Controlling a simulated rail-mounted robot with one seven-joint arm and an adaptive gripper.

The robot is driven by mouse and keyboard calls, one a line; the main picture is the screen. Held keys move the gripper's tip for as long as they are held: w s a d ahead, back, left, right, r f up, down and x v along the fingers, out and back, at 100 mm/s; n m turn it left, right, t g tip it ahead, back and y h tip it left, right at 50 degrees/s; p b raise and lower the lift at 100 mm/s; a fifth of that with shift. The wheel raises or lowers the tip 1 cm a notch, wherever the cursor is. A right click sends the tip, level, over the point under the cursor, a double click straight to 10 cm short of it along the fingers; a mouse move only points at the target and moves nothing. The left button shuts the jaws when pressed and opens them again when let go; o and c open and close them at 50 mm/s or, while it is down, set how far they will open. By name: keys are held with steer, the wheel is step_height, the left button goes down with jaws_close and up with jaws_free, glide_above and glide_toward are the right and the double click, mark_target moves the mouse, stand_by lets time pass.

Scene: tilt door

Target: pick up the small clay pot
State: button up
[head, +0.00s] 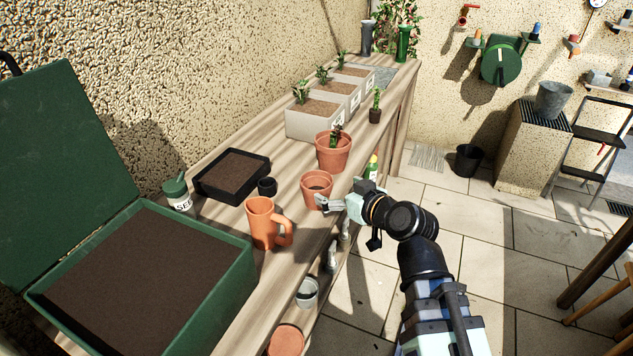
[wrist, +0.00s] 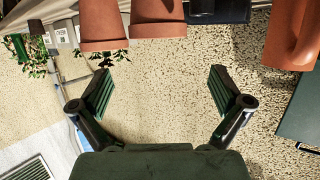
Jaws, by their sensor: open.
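The small clay pot (head: 316,188) stands upright on the wooden bench, between the orange mug (head: 262,225) and the clay pot with a plant (head: 333,153). My gripper (head: 328,203) is at the bench's front edge, close to the small pot's right side in the head view. In the wrist view, which looks upside down, my gripper (wrist: 163,92) has its two fingers wide apart with nothing between them. The small pot (wrist: 157,18) is at the top of that view, beyond the gap and roughly centred on it. I cannot tell whether a finger touches it.
A small black pot (head: 267,187) and a black soil tray (head: 232,176) stand behind the small pot. A large green soil box (head: 240,265) is at the left. A green bottle (head: 373,166) is near my wrist. Open floor lies right of the bench.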

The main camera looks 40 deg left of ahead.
steer(key=p, duration=0.4)
steer(key=shift+a+r, duration=0.15)
steer(key=shift+a, duration=0.05)
steer(key=p, duration=0.4)
steer(key=p, duration=0.1)
glide_toward(310, 177)
steer(key=shift+a, duration=0.6)
steer(key=p+x, duration=0.2)
steer(key=x, duration=0.2)
steer(key=shift+w+a, duration=0.1)
steer(key=shift+w, duration=0.1)
steer(key=shift+w+a+f, duration=0.1)
steer(key=shift+a+f, duration=0.3)
steer(key=shift+a, duration=0.05)
steer(key=shift+d, duration=0.1)
steer(key=c, duration=1.3)
